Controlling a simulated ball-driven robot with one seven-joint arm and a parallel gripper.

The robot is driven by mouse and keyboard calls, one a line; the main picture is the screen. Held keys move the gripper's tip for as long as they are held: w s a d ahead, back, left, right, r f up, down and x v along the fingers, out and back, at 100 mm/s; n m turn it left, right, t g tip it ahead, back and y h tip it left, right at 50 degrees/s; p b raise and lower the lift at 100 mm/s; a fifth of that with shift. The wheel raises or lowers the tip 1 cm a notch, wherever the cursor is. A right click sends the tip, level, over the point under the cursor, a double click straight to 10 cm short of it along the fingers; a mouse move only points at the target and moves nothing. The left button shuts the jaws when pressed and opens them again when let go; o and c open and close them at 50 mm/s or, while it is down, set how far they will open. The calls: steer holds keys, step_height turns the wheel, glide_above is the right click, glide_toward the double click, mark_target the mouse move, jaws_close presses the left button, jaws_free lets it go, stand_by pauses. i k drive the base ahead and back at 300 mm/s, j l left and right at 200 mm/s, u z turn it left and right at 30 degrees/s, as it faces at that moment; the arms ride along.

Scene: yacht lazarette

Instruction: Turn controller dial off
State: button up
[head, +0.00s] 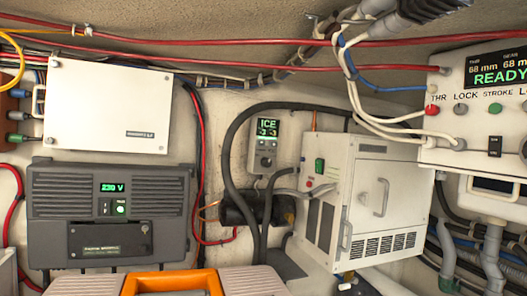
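A small grey wall controller (264,143) hangs near the middle of the head view, on the back wall. Its lit green display (268,128) reads ICE with smaller digits below. A small round knob, which looks like its dial (266,162), sits low on its face; its pointer is too small to read. A black hose passes close to the controller's left and lower edges.
A white cabinet (385,200) with a door handle stands right of the controller. A control panel (480,138) reading READY is at the right. A dark grey unit (70,235) showing 230 V is at the left. An orange-handled case (172,282) lies at the bottom. Hoses cross the wall.

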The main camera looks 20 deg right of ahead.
mark_target(266, 162)
steer(key=i+l, duration=0.55)
steer(key=i, duration=0.2)
steer(key=i+l, duration=0.6)
steer(key=i, duration=0.1)
